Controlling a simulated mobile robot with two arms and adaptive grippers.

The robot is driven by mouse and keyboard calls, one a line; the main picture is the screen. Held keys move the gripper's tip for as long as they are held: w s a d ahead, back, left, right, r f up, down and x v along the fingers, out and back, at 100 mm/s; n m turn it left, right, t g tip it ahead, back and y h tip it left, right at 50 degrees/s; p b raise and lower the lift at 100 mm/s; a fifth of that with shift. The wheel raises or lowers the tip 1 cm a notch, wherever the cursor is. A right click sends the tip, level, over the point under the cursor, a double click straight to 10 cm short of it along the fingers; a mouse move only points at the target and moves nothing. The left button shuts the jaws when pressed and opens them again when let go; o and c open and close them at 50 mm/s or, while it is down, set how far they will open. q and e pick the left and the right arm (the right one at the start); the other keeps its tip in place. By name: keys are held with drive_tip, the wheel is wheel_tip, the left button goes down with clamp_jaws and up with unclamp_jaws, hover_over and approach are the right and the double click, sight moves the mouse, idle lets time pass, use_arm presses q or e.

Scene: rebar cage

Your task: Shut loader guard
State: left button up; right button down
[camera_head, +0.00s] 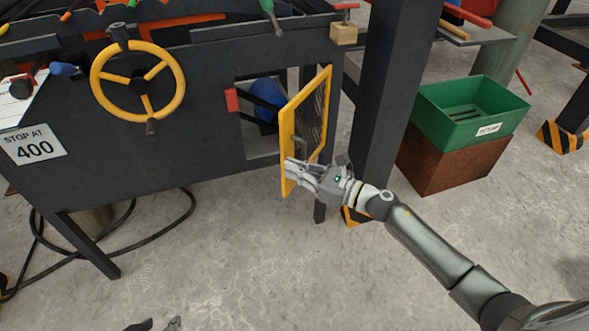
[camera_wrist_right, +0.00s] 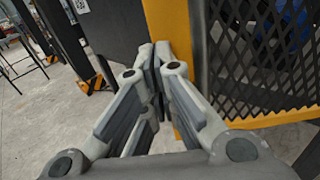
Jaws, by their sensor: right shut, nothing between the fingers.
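The loader guard (camera_head: 318,112), a yellow frame with dark mesh, stands swung out from the opening in the dark machine front. Its frame (camera_wrist_right: 172,22) and mesh (camera_wrist_right: 265,60) fill the right of the wrist view. A grey handle (camera_head: 298,146) is on the guard near its free edge. My right gripper (camera_head: 290,165) is shut and empty at the lower part of that edge. In the wrist view its fingertips (camera_wrist_right: 155,58) lie close against the yellow frame; I cannot tell if they touch. Small grey pieces (camera_head: 160,324) at the bottom edge may be my left gripper's tips.
A red block (camera_head: 231,100) sits left of the opening, with a blue part (camera_head: 266,98) inside. A yellow handwheel (camera_head: 173,75) is farther left. A dark post (camera_head: 385,85) and a green bin (camera_head: 470,118) on a rusty box stand right. The floor in front is clear.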

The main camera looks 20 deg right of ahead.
drive_tip(key=shift+a, duration=0.1)
idle(0.3)
use_arm(q)
drive_tip(key=s+a+f+g+p, duration=0.1)
drive_tip(key=s+a+f+g, duration=0.15)
drive_tip(key=s, duration=0.35)
drive_tip(key=w+d+r+t+b, duration=0.1)
drive_tip(key=w+d+r+t, duration=0.1)
drive_tip(key=w, duration=0.4)
drive_tip(key=w+d+r+t+h+b, duration=0.1)
drive_tip(key=w+d+r+t, duration=0.2)
drive_tip(key=w+r+t, duration=0.2)
drive_tip(key=shift+w+r+b, duration=0.35)
drive_tip(key=shift+w+b, duration=0.05)
drive_tip(key=shift+w, duration=0.35)
use_arm(e)
drive_tip(key=w+a+m+t+h, duration=0.2)
drive_tip(key=w+a+m+h, duration=0.2)
drive_tip(key=w+h, duration=0.2)
drive_tip(key=w+a+m+t+h, duration=0.3)
drive_tip(key=w+h, duration=0.3)
drive_tip(key=w, duration=0.4)
drive_tip(key=shift+w+a+r+m+h, duration=0.3)
drive_tip(key=shift+w+a+r+m, duration=0.1)
drive_tip(key=shift+a+m, duration=0.5)
